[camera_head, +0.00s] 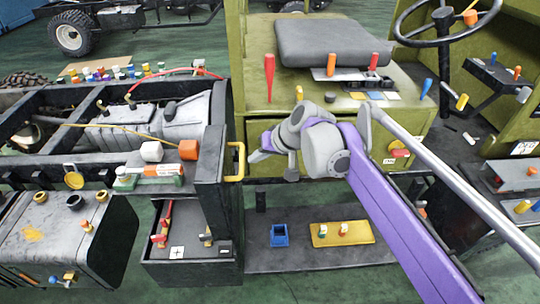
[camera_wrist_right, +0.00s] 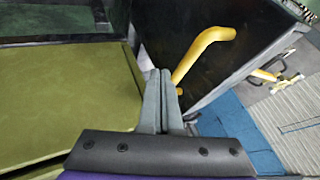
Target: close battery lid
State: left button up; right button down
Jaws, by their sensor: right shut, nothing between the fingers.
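The battery lid looks to be the dark panel (camera_head: 209,165) standing up behind the open battery box (camera_head: 190,272). A yellow handle (camera_head: 237,162) sticks out from its right side. In the right wrist view the dark panel (camera_wrist_right: 160,35) fills the upper middle, and its yellow handle (camera_wrist_right: 205,52) slants down towards my fingers. My right gripper (camera_head: 257,156) is just right of the handle in the head view. Its fingers (camera_wrist_right: 160,75) are shut and empty, close beside the handle; contact cannot be told. My left gripper is not in view.
The open box holds red and yellow parts. A olive seat base (camera_head: 255,105) stands right behind my right gripper. A low dark step (camera_head: 310,257) carries a blue holder (camera_head: 279,236) and a yellow tray (camera_head: 341,240). A grey tank (camera_head: 60,240) is at the left.

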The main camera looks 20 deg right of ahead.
jog(key=shift+w+a+r, duration=0.1)
jog(key=shift+a, duration=0.25)
